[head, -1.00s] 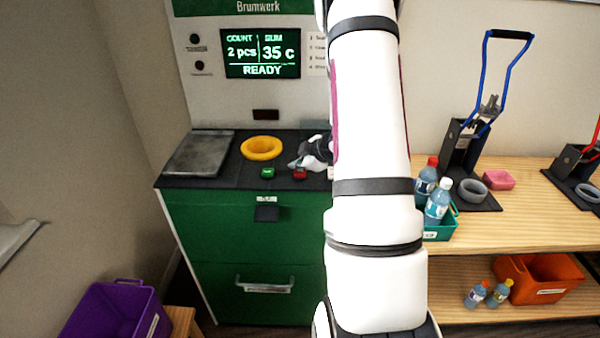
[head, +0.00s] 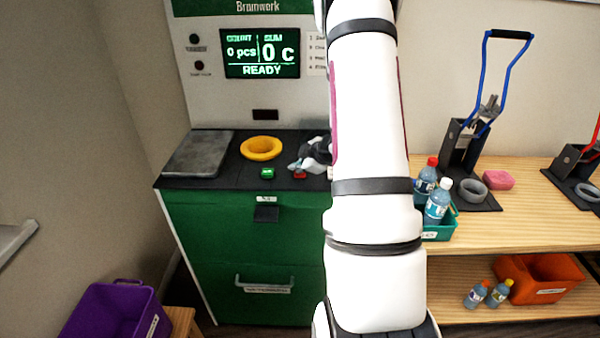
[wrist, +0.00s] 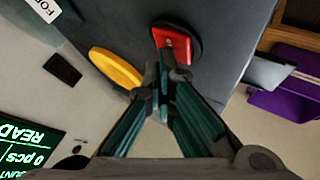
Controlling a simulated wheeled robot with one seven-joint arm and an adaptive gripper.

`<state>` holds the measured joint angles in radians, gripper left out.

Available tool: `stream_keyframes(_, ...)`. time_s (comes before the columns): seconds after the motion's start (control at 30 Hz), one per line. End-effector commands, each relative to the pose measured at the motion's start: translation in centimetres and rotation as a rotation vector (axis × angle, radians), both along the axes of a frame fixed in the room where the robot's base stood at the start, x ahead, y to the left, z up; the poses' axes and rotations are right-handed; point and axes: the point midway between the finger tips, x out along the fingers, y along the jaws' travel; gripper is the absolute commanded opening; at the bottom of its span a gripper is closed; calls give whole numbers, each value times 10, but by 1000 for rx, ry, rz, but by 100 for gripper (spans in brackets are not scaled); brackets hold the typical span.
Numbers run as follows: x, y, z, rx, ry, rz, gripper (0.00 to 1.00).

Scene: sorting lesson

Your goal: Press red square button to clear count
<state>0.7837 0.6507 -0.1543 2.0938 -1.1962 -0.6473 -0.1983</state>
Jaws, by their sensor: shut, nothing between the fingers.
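The red square button (head: 299,174) sits on the black top of the green machine, right of a green button (head: 267,173). In the wrist view the red button (wrist: 174,45) shows large on its dark round base. My gripper (wrist: 163,98) is shut and empty, with its fingertips close to the button's edge. In the head view my gripper (head: 297,166) is just above the button and partly covers it; I cannot tell if they touch. The display (head: 260,52) reads 0 pcs, 0 c and READY.
A yellow ring (head: 261,148) and a grey metal plate (head: 199,154) are on the machine top. A teal crate (head: 440,231) with bottles stands on the wooden table to the right. A purple bin (head: 117,312) is at lower left. My arm hides the middle.

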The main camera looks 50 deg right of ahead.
Motion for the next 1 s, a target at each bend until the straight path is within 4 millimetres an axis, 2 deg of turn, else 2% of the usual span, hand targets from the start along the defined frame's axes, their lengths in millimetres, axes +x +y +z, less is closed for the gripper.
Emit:
stream_keyframes(0.5, -1, 0, 18, 0, 1, 1, 0)
stream_keyframes(0.87, 0, 0, 19, 0, 0, 0, 0)
stream_keyframes(1.0, -1, 0, 27, 1, -2, 1, 0)
